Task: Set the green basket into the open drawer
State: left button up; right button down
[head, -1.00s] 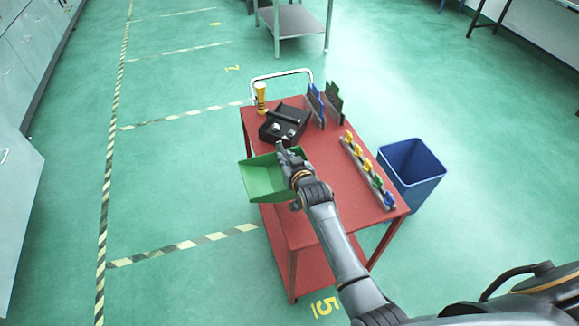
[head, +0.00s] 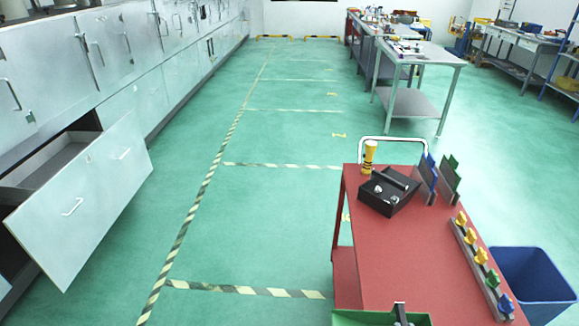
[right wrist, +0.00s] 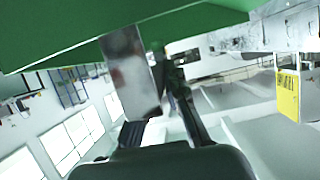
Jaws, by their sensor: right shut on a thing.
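The green basket (head: 372,319) shows only its rim at the bottom edge of the head view, in front of the red cart. It fills the top of the right wrist view (right wrist: 200,22). My right gripper (right wrist: 148,55) is shut on the basket's edge. In the head view only a tip of it shows (head: 401,314) at the bottom. The open drawer (head: 85,205) sticks out of the grey cabinets at the left, well apart from the basket. Its visible inside looks empty; its front panel hides part of it. My left gripper is not in view.
The red cart (head: 405,265) bears a black box (head: 388,192), a yellow bottle (head: 369,157) and a rail with coloured knobs. A blue bin (head: 530,275) stands at its right. Green floor with striped tape lies free between cart and drawer.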

aim_at(60, 168)
jog(key=i+j+u, duration=1.1)
jog(key=u, duration=0.15)
jog(key=i+j+u, duration=0.1)
jog(key=i+u, duration=0.15)
jog(key=i, duration=0.5)
jog(key=i+u, duration=0.2)
jog(key=i, duration=0.5)
jog(key=i+l+u, duration=0.25)
jog(key=i, duration=0.5)
jog(key=i+l+u, duration=0.1)
jog(key=i+u, duration=0.15)
jog(key=i, duration=0.15)
jog(key=i+l+u, duration=0.2)
jog(key=i, duration=0.2)
